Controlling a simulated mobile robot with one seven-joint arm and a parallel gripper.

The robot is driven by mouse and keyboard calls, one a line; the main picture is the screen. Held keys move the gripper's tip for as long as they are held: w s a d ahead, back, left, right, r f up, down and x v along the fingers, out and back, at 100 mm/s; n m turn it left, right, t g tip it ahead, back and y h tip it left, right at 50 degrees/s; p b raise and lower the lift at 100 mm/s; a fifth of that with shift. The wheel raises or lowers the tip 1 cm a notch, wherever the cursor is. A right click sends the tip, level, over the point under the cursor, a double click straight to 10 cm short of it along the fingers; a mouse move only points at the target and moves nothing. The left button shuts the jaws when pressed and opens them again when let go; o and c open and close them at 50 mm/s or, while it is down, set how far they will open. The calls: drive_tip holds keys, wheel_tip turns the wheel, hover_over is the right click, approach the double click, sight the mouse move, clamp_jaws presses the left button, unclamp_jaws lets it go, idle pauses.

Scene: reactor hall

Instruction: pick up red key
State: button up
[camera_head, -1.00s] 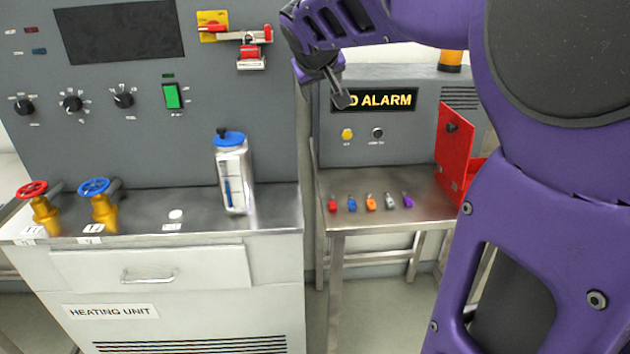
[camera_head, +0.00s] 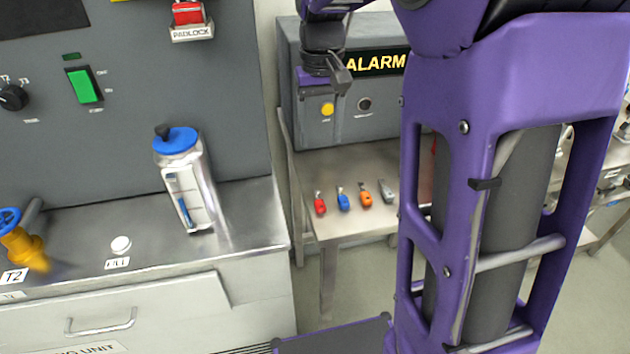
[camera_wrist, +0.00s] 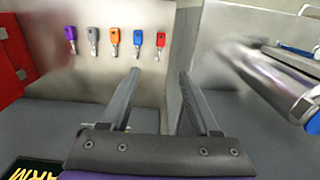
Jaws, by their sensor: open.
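The red key (camera_head: 320,204) lies on the small metal table at the left end of a row of keys. In the wrist view the red key (camera_wrist: 161,41) is at the right end of the row, near the table's edge, ahead of the jaws. My gripper (camera_head: 338,82) is in front of the alarm box, above and behind the keys. In the wrist view my gripper (camera_wrist: 158,75) has its two fingers apart with nothing between them. The red key lies beyond the fingertips, untouched.
Next to the red key lie a blue key (camera_head: 343,200), an orange key (camera_head: 365,194) and a grey key (camera_head: 387,190); a purple key (camera_wrist: 70,38) shows in the wrist view. The alarm box (camera_head: 385,105) stands behind. A blue-lidded canister (camera_head: 185,180) stands on the heating unit to the left.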

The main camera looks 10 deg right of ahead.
drive_tip(key=b, duration=0.2)
hover_over(320, 202)
drive_tip(key=f, duration=1.1)
drive_tip(key=shift+w+f, duration=0.2)
drive_tip(key=shift+f, duration=0.1)
drive_tip(key=shift+s+f, duration=0.15)
drive_tip(key=shift+f, duration=1.15)
drive_tip(key=shift+s+f, duration=0.15)
drive_tip(key=shift+f, duration=1.15)
clamp_jaws()
